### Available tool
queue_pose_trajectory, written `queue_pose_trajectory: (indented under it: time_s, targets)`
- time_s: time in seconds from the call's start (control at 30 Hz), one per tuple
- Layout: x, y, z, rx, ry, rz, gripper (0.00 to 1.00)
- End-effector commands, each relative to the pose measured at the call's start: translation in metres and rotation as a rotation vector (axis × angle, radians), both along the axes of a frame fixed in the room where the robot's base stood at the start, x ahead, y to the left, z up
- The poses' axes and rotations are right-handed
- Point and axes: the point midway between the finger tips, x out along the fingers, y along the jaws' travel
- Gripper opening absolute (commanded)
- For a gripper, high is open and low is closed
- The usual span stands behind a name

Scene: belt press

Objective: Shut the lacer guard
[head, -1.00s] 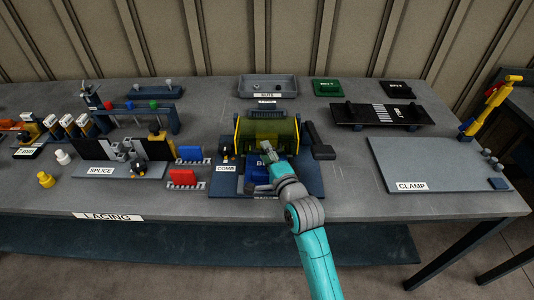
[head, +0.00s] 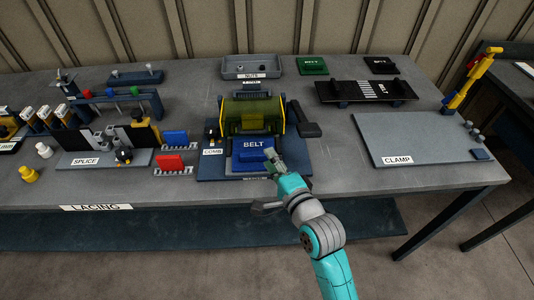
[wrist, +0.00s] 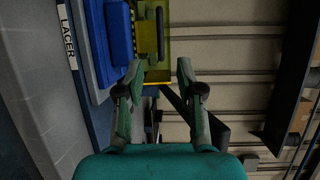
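The lacer (head: 208,172) sits near the front edge of the bench, with a blue block (head: 250,158) marked BELT on its front part. Its guard (head: 252,108), a see-through yellow cover between dark side plates, stands over the back part; I cannot tell whether it is fully shut. In the wrist view the guard (wrist: 177,48) and its dark handle bar (wrist: 160,33) are beyond my fingertips. My gripper (head: 266,184) is at the lacer's front right corner, apart from the guard. Its fingers (wrist: 158,82) are spread with nothing between them.
A dark block (head: 310,130) on an arm juts out right of the lacer. The grey CLAMP plate (head: 430,138) lies further right, with bare bench between. The comb holder (head: 212,140) and red and blue pieces stand left. The NUTS tray (head: 240,68) is behind.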

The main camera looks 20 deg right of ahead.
Motion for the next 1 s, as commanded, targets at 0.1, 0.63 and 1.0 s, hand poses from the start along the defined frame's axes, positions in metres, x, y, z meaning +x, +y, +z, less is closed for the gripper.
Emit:
queue_pose_trajectory:
  time_s: [0.1,0.63,1.0]
  targets:
    - [-0.003,0.000,0.001,0.000,-0.001,0.000,0.37]
    - [0.010,0.025,0.008,-0.416,0.036,0.011,0.00]
    - [0.012,0.048,0.054,-1.383,0.182,-0.089,0.00]
